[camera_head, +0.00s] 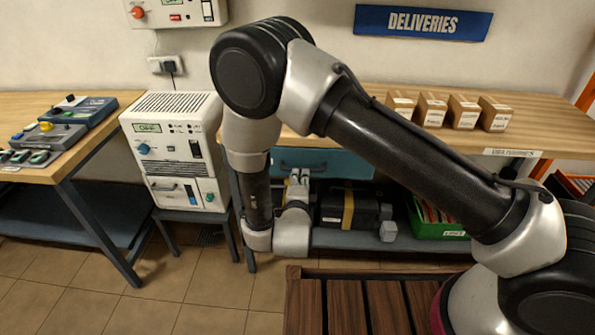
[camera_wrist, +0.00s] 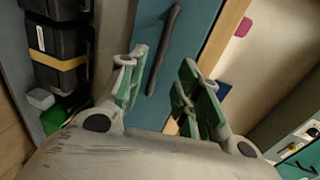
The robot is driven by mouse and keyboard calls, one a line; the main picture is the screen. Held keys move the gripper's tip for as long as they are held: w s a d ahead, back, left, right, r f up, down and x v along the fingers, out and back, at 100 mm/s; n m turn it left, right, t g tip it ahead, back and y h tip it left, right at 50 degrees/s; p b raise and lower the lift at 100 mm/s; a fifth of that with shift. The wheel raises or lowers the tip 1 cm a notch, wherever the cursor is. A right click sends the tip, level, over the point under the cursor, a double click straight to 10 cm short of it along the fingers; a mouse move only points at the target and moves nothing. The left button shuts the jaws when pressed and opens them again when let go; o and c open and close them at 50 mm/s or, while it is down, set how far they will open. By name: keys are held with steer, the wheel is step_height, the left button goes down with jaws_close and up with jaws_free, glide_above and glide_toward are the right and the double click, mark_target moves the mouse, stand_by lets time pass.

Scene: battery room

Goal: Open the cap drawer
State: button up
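A teal drawer (camera_head: 335,164) sits under the wooden bench at the middle of the head view, and its front looks flush and closed. No label on it is readable. In the wrist view the teal front (camera_wrist: 204,25) carries a dark bar handle (camera_wrist: 164,45). My gripper (camera_head: 298,176) is in front of the drawer's left part, below my bent arm, which hides part of the bench. In the wrist view my gripper (camera_wrist: 163,66) is open, its green-padded fingers on either side of the handle in the picture. I cannot tell whether they touch it.
A black case with a yellow band (camera_head: 348,207) and a green crate (camera_head: 437,218) stand on the shelf below. Several cardboard boxes (camera_head: 464,112) stand on the bench. A white machine (camera_head: 172,150) stands to the left. A slatted wooden surface (camera_head: 375,300) is in front.

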steer(key=w, duration=0.2)
steer(key=w+f, duration=0.1)
steer(key=w, duration=0.4)
steer(key=shift+w+d+f, duration=0.15)
steer(key=shift+w+f, duration=0.1)
steer(key=shift+f, duration=0.05)
jaws_close()
